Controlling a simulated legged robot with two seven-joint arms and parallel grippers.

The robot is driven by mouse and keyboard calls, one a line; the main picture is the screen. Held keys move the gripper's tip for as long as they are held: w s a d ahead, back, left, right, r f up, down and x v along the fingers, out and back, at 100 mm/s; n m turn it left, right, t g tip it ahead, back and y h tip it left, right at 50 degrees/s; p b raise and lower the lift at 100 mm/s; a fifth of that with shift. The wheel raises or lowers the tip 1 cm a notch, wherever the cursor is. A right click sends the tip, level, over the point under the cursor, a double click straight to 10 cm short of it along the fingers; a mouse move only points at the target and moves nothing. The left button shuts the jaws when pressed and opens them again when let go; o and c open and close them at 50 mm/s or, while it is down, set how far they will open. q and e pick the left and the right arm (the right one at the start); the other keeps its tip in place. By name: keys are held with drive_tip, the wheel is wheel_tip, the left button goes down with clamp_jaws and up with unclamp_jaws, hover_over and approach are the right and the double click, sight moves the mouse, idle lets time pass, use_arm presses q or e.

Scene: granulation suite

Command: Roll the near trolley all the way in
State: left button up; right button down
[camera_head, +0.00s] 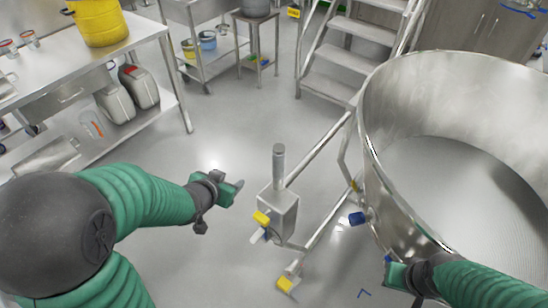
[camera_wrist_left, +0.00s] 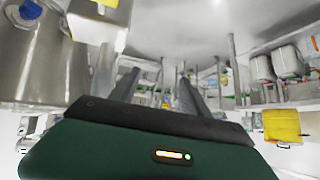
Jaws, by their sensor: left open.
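The near trolley appears to be the wheeled steel frame (camera_head: 325,232) carrying a large open steel bowl (camera_head: 400,195) at the right. A steel control box (camera_head: 283,212) with a short post and yellow and blue parts stands at its left end. My left gripper (camera_head: 238,188) is open and empty in the air, left of the box and apart from it. Its two fingers (camera_wrist_left: 158,82) show in the left wrist view, with nothing between them. My right gripper (camera_head: 392,272) is at the bowl's near outer side; its fingertips are not clear, and I cannot tell whether it touches.
A steel bench (camera_head: 140,32) with a yellow container (camera_head: 100,22) and grey canisters on its lower shelf is at the left. Steel steps (camera_head: 345,60) and a small cart (camera_head: 205,60) stand at the back. The floor (camera_head: 235,120) between is clear.

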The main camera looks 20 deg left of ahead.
use_arm(q)
drive_tip(key=s+d+r+m+t+h+b, duration=0.2)
drive_tip(key=d+m+t+h+b, duration=0.3)
drive_tip(key=h+b, duration=0.45)
drive_tip(key=r+b+x, duration=0.1)
drive_tip(key=x, duration=1.5)
drive_tip(key=shift+w+r+t, duration=0.35)
drive_tip(key=shift+r+t, duration=0.05)
drive_tip(key=shift+a, duration=0.1)
drive_tip(key=shift+c, duration=0.4)
clamp_jaws()
